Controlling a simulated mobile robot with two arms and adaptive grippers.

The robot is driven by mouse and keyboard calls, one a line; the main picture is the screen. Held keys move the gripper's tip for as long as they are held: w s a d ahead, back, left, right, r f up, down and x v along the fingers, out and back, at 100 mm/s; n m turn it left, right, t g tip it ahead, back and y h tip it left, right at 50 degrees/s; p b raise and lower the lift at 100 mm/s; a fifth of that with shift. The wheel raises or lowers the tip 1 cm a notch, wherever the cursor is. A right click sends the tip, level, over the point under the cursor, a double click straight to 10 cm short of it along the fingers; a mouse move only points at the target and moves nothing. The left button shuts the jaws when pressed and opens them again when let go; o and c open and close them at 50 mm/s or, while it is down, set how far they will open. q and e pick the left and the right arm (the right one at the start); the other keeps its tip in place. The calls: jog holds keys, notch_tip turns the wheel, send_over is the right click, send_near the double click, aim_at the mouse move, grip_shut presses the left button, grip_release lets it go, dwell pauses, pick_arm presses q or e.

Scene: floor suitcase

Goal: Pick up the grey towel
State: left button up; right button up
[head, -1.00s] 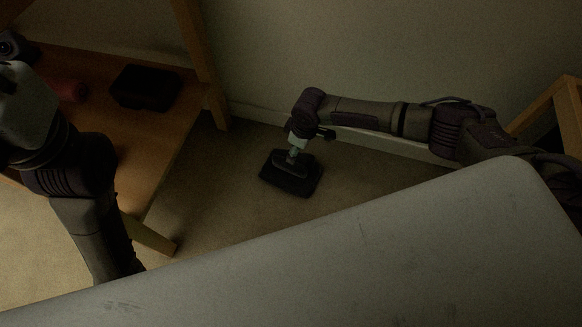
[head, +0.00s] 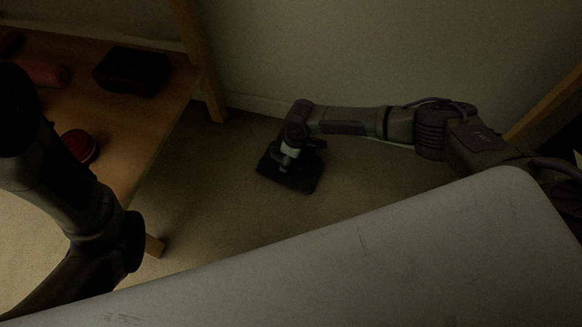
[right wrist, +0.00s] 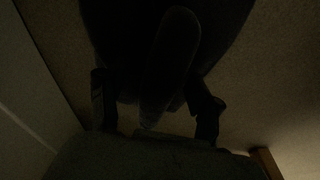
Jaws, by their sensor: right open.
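A dark open-looking case (head: 302,184) lies on the carpet in the middle of the head view. My right gripper (head: 287,160) is directly over it, pointing down, and hides much of its contents. In the right wrist view, a long rounded dark shape (right wrist: 168,65), which looks like the rolled grey towel, lies over a darker mass. The two fingers of my right gripper (right wrist: 155,112) are apart, one on each side of its near end. It is too dark to tell whether they touch it. My left arm is at the left edge; its gripper is not seen.
A wooden table or shelf (head: 150,110) at the left holds a black box (head: 132,70), a red striped ball (head: 79,146) and a reddish roll (head: 45,73). A wall (head: 390,60) stands behind the case. Carpet around the case is clear.

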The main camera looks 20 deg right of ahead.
jog(key=shift+f, duration=0.1)
grip_shut()
dwell(0.3)
